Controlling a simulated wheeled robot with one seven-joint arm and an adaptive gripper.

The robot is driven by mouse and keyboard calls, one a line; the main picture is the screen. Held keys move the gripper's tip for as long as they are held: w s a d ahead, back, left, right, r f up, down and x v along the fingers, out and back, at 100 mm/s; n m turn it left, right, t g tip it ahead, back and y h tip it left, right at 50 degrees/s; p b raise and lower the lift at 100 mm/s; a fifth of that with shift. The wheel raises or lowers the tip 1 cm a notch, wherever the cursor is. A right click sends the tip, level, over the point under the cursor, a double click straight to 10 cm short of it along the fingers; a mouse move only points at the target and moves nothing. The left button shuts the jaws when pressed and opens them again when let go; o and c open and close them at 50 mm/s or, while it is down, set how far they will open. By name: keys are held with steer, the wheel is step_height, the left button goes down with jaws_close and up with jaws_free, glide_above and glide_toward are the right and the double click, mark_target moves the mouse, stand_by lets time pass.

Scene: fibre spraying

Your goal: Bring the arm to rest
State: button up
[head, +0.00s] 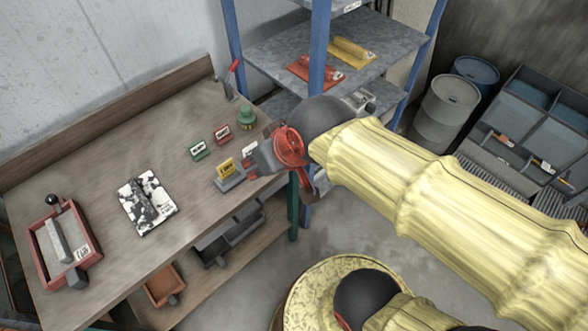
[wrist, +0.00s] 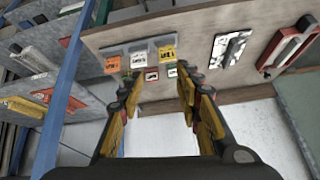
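My arm, in a pale yellow sleeve, reaches in from the right of the head view. My gripper (head: 258,160) hangs at the right edge of the workbench (head: 105,140), partly hidden by its own red and black wrist. In the wrist view its two fingers (wrist: 158,76) are spread apart, with nothing held between them. A grey holder (head: 232,183) with a yellow card (head: 226,168) and a white card (head: 250,150) stands near it on the bench. In the wrist view an orange card (wrist: 113,63) also shows.
A blue-posted shelf (head: 318,60) stands close behind my gripper. Green (head: 199,149) and red (head: 221,134) cards, a speckled panel (head: 147,203) and a red-framed tray (head: 40,262) lie on the bench. Drums (head: 442,108) and bins stand at right. Some floor is clear below the arm.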

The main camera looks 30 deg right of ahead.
steer(key=s+d+g+h, duration=0.1)
steer(key=s+d, duration=0.3)
steer(key=s, duration=0.1)
steer(key=shift+s+d+r+m, duration=0.25)
steer(key=shift+s+d+m, duration=0.1)
steer(key=shift+s+m, duration=0.05)
